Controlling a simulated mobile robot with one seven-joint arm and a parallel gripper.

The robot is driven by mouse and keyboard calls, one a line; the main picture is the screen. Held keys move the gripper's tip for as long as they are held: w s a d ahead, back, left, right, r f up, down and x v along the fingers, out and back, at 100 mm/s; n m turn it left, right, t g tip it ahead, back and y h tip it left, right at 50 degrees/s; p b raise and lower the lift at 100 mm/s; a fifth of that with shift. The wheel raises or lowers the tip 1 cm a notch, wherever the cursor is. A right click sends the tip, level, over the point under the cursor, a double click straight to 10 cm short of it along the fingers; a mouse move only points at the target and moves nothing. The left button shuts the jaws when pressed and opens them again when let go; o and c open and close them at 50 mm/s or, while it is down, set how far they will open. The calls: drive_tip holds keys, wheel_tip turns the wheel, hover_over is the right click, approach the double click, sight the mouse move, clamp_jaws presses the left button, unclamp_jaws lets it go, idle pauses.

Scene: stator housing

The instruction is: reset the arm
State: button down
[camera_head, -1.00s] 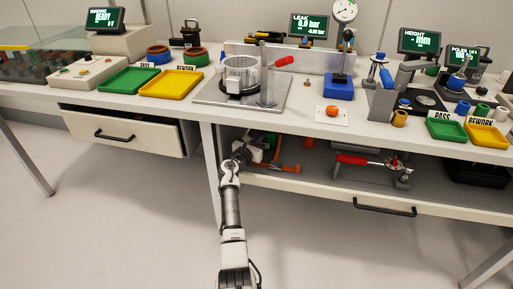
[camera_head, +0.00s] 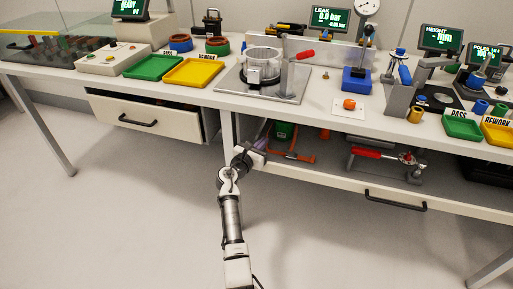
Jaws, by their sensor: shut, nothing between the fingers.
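My gripper (camera_head: 258,150) is at the end of my arm, in front of the bench's lower shelf opening. It looks small and partly dark, and its fingers are hard to make out against the shelf; it appears shut and empty. It is below the bench top and the stator housing (camera_head: 262,62), a silvery ring-shaped part standing on a metal plate (camera_head: 235,90) with a red-handled clamp (camera_head: 303,55). My gripper looks apart from the housing.
The bench top's front edge and a leg (camera_head: 228,128) are close to my arm. An open left drawer (camera_head: 180,125) juts out. The floor in front is clear.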

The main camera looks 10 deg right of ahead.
drive_tip(key=v, duration=0.3)
drive_tip(key=shift+s+a, duration=0.15)
drive_tip(key=shift+s, duration=0.05)
drive_tip(key=shift+r, duration=0.1)
